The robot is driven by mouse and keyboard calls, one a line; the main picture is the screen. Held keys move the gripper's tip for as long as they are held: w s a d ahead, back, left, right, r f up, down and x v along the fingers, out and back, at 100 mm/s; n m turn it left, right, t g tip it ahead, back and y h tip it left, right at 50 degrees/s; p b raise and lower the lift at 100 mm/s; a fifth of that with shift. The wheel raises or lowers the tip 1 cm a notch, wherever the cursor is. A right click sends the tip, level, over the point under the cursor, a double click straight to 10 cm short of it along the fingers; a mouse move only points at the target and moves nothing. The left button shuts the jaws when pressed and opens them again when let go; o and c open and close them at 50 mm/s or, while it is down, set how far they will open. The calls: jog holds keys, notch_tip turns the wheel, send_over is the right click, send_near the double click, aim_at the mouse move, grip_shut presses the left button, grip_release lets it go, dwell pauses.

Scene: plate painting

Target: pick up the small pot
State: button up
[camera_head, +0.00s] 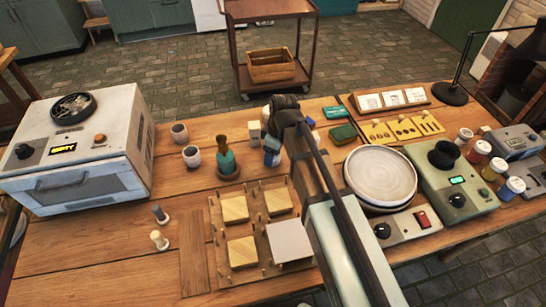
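Two small grey pots stand open on the wooden table: one farther back (179,133) and one nearer (191,156). They are between the white oven and a teal bottle-like thing (225,160). I cannot tell for certain which pot is the small pot. My arm reaches in from the bottom, and its dark end is right of the teal thing. My gripper is mostly hidden behind my own arm, so its fingers cannot be made out. Both grey pots stand apart from it.
A white oven (80,150) stands at the left. A pegged wooden board (255,222) with square blocks lies in front. Stacked plates (381,177), a green device (450,180) and several jars (479,152) fill the right. A lamp (452,94) stands behind them.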

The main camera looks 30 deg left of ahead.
jog(key=c, duration=0.6)
jog(key=shift+c, duration=0.2)
jog(key=shift+r, duration=0.15)
